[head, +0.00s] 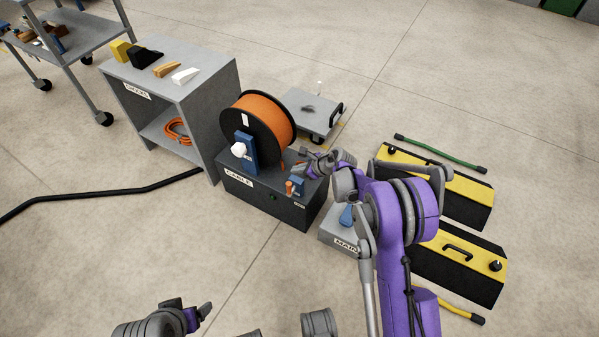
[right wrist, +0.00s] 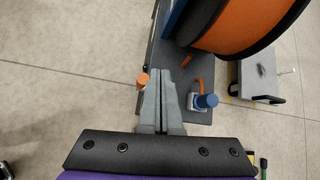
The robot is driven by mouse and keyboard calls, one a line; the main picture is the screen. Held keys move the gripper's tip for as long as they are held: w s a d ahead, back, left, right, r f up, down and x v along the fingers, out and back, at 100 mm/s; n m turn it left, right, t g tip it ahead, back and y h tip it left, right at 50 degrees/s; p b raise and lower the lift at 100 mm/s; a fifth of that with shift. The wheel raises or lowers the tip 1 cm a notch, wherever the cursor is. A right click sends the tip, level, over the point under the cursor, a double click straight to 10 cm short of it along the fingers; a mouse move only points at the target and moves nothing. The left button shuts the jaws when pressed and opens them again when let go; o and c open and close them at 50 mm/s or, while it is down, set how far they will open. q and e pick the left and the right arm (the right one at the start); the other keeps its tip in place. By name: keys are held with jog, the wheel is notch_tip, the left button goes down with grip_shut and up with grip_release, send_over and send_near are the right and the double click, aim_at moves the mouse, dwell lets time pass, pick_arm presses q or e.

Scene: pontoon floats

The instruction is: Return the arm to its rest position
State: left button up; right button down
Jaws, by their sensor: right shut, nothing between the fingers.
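My right arm (head: 400,215) is purple and grey and reaches forward from the lower right in the head view. Its gripper (head: 308,157) is over the right side of the dark box labelled CABLE (head: 264,205), beside the reel of orange cable (head: 266,123). In the right wrist view the two grey fingers (right wrist: 162,100) are together with nothing between them.
A grey box labelled MAIN (head: 345,241) and yellow-black cases (head: 455,262) lie beside and partly behind my right arm. A low trolley (head: 313,112) stands behind the reel. A grey shelf (head: 205,85) and a black hose (head: 100,193) are left.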

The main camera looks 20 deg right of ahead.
dwell(0.4)
notch_tip(320, 180, up, 23)
jog(key=m+t+h, duration=0.2)
jog(key=m+t, duration=0.6)
jog(key=m, duration=0.6)
jog(key=s+d+r+m+h, duration=0.4)
jog(key=s+d+r+m, duration=0.15)
jog(key=m, duration=0.45)
jog(key=s+d+f+m+g+h, duration=0.1)
jog(key=s+f+m+g+h, duration=0.15)
jog(key=s+m, duration=0.55)
jog(key=s+d+f+m+g+h, duration=0.1)
jog(key=s+d+f+m+g, duration=0.15)
jog(key=s+m, duration=0.6)
jog(key=s+a+f+m+g+y, duration=0.2)
jog(key=s+a+f+m+g, duration=0.15)
jog(key=s, duration=0.65)
jog(key=s+a+f+m+g+y, duration=0.25)
jog(key=s+a+f, duration=0.2)
jog(key=s, duration=0.55)
pick_arm(q)
notch_tip(320, 180, up, 26)
jog(key=w+t+p, duration=0.1)
jog(key=p, duration=2.1)
jog(key=shift+p, duration=0.3)
pick_arm(e)
notch_tip(320, 180, up, 26)
jog(key=w+t, duration=0.1)
jog(key=shift+w+h, duration=0.3)
jog(key=shift+w, duration=0.1)
